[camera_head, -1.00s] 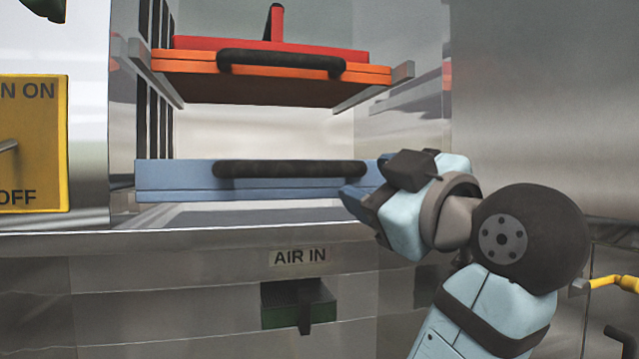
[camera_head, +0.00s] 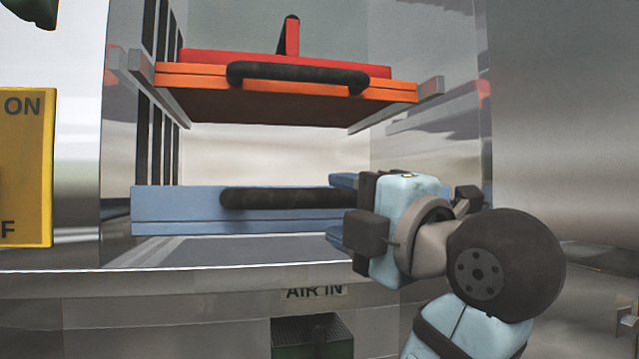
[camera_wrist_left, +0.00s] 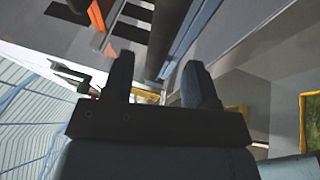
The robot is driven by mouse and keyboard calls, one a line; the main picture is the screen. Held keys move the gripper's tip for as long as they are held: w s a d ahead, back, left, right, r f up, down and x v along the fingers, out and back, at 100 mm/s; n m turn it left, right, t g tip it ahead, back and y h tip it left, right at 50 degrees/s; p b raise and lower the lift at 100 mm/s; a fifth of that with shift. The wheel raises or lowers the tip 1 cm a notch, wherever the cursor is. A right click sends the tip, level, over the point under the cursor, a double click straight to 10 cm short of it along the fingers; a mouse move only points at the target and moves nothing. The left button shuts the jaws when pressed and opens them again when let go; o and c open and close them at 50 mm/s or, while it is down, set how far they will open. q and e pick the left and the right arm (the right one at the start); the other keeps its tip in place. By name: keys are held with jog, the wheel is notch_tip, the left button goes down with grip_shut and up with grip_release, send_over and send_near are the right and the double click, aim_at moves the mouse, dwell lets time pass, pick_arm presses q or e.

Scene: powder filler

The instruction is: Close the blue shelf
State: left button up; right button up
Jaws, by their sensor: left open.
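The blue shelf (camera_head: 175,212) is a flat blue drawer with a black bar handle (camera_head: 275,198) on its front, in the lower part of the steel cabinet. My left gripper (camera_head: 338,208) is open at the right end of this handle, one finger above it and one below. Contact cannot be told. My right gripper is not in view.
An orange shelf (camera_head: 200,78) with a black handle and a red part (camera_head: 300,64) on it is above. A yellow switch panel (camera_head: 25,165) is at the left. Below the ledge are the AIR IN label (camera_head: 315,292) and a green box (camera_head: 312,338).

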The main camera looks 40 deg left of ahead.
aim_at(327, 203)
pick_arm(q)
jog(key=p+x, duration=0.1)
jog(key=x, duration=0.4)
jog(key=shift+a, duration=0.15)
grip_shut()
jog(key=shift+w, duration=0.1)
